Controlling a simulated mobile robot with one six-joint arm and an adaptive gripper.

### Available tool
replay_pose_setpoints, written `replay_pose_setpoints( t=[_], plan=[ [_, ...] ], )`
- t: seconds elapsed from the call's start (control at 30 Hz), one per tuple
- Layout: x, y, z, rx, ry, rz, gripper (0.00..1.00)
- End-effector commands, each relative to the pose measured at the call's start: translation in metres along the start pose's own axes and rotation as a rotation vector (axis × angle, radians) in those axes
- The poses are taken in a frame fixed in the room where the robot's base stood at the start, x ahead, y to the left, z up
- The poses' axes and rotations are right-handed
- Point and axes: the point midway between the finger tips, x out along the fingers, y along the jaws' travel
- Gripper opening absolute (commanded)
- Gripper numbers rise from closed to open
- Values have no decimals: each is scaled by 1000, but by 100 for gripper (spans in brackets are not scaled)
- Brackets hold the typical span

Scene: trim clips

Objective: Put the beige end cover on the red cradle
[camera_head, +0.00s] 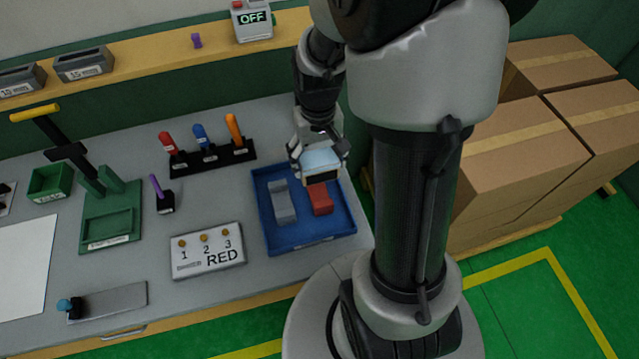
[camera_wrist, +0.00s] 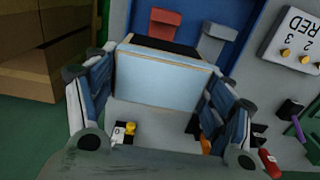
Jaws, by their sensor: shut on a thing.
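My gripper (camera_head: 318,158) is shut on a block-shaped part (camera_wrist: 155,76), which shows a pale blue face, thin beige edges and a black side. I take this part as the end cover; little beige shows on it. The red cradle (camera_head: 321,199) lies in the right half of the blue tray (camera_head: 268,233), and it also shows in the wrist view (camera_wrist: 164,20). The held part is above the tray's back right area, just behind the red cradle in the head view and apart from it. A grey cradle (camera_head: 282,203) lies left of the red one.
A white sign reading RED (camera_head: 207,251) lies left of the tray. A black rack (camera_head: 206,158) with several coloured-handled tools stands behind it. A green fixture (camera_head: 110,215) is farther left. Cardboard boxes (camera_head: 515,150) stand right of the bench.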

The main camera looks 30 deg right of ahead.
Motion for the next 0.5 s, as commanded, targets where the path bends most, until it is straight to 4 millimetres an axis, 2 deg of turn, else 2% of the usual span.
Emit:
replay_pose_setpoints(
  t=[0.03, 0.13, 0.5],
  plan=[
    [17, 0, 2, 0, -6, 0, 44],
    [37, 0, 1, 0, -4, 0, 44],
    [71, 0, 1, 0, -3, 0, 44]
  ],
)
